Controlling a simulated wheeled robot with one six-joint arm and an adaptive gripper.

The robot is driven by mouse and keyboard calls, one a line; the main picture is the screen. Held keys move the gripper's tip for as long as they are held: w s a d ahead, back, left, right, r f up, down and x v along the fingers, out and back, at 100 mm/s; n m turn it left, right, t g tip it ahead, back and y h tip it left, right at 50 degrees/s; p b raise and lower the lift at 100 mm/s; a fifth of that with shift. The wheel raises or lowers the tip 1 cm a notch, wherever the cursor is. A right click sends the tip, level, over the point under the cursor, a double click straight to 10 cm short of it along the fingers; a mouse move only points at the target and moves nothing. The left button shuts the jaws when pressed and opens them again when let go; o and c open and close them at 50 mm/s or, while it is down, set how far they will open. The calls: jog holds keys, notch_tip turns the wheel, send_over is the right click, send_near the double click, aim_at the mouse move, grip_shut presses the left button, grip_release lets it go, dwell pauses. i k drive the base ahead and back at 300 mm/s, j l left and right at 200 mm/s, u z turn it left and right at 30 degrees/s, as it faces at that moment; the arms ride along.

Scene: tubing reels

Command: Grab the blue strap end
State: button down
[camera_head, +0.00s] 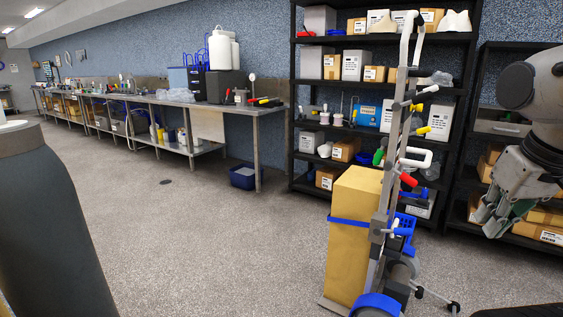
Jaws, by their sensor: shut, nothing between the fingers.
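A blue strap (347,221) runs around a tall tan box (352,258) standing on a grey hand truck (382,222). Blue parts show at the truck's uprights at about the strap's height, and a small blue piece (403,231) sticks out to the right there. I cannot tell for sure which blue part is the strap's end. My gripper (488,226) hangs at the right, pointing down and left, apart from the truck and strap. It is shut and empty.
Black shelving (293,120) with boxes stands behind the truck, and another rack (487,85) is behind my arm. A long metal bench (235,107) runs along the left wall, with a blue bin (244,177) under it. Coloured handles jut from the truck's upright. The floor left of the truck is clear.

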aim_at(425, 191)
jog(key=i+l, duration=0.1)
jog(key=l, duration=0.5)
jog(key=i+l, duration=0.1)
jog(key=l, duration=0.55)
jog(key=i+l, duration=0.15)
jog(key=l, duration=0.35)
jog(key=i+l+u, duration=0.1)
jog(key=l, duration=0.45)
jog(key=i+l, duration=0.15)
jog(key=l, duration=0.4)
jog(key=i+l+u, duration=0.15)
jog(key=l, duration=0.35)
jog(key=i+l+u, duration=0.1)
jog(key=i+l, duration=0.75)
jog(key=i, duration=0.55)
